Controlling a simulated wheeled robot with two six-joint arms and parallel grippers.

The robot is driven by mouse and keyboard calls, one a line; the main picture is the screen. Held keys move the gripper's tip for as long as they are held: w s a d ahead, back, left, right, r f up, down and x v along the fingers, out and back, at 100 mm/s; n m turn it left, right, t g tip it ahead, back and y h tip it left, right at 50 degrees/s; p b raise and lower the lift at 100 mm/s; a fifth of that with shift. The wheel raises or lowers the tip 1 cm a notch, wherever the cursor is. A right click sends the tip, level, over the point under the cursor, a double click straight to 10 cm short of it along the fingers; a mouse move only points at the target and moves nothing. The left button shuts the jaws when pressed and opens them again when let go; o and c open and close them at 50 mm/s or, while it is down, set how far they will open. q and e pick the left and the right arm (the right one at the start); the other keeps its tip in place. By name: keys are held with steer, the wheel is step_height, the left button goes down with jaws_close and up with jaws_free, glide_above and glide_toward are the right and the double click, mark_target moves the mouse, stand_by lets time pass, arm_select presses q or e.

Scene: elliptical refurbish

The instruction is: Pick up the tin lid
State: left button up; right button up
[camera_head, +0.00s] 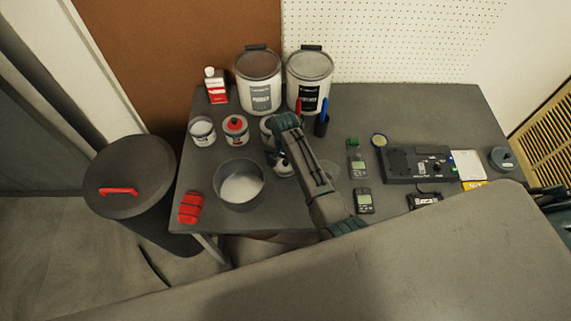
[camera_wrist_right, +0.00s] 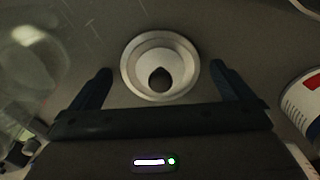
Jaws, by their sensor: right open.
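A round pale metal lid (camera_wrist_right: 133,66) with a small dark knob (camera_wrist_right: 159,79) at its centre lies on the grey table in the right wrist view. My right gripper (camera_wrist_right: 160,72) is open and empty, with one fingertip on each side of the lid in the picture. Neither finger seems to touch it; the height gap cannot be told. In the head view my right gripper (camera_head: 279,161) is over the middle of the table, and the pale round thing under it (camera_head: 285,170) is partly hidden by the gripper. My left gripper is not in view.
A metal pot (camera_head: 238,186) stands left of the gripper, and a red-and-white can (camera_head: 235,130) stands behind the pot. Two large labelled buckets (camera_head: 259,82) stand at the back. Meters (camera_head: 364,201) and a dark control box (camera_head: 421,164) lie to the right. A clear vessel (camera_wrist_right: 30,65) is at the wrist view's left.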

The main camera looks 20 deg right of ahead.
steer(key=c, duration=0.9)
steer(key=shift+r, duration=0.1)
steer(key=shift+c, duration=0.2)
